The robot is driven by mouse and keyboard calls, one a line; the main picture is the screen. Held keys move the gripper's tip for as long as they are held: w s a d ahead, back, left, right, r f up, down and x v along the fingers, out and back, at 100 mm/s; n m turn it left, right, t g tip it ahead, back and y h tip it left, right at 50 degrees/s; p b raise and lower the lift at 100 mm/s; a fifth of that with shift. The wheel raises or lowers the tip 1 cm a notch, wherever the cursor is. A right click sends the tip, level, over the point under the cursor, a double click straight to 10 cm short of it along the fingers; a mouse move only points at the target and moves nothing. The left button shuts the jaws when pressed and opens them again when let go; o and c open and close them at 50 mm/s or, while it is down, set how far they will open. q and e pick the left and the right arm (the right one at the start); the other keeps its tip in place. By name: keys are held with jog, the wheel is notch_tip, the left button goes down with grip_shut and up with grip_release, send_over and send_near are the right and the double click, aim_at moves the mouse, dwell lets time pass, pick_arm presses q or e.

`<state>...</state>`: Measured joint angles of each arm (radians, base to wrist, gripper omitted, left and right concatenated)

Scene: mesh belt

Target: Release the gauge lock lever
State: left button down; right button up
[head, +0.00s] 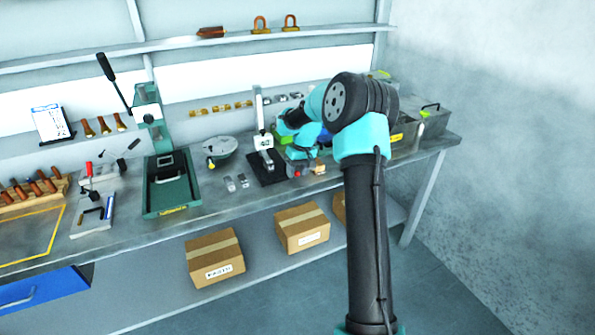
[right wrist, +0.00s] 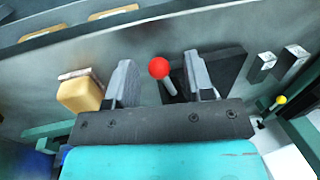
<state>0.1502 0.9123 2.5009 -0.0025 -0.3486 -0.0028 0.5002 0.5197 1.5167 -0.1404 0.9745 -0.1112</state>
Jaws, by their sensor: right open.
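A lever with a red ball knob (right wrist: 159,68) and a short grey stem shows between the fingers of my right gripper (right wrist: 163,80) in the right wrist view. My right gripper is open, with a gap on each side of the knob. I cannot tell the depth between knob and fingertips. The red knob also shows small in the head view (head: 297,174), beside the gauge stand. The gauge stand (head: 263,141) has a white post and a black base plate (head: 263,178); my right arm partly covers the area behind it. My left gripper is in neither view.
A yellow block (right wrist: 80,95) lies just left of the fingers in the right wrist view. Small metal blocks (head: 230,184) lie left of the gauge base, near a round grey dish (head: 220,148) and a green press (head: 172,185).

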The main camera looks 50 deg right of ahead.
jog(key=s+d+r, duration=0.1)
jog(key=d+r, duration=0.2)
jog(key=r, duration=1.4)
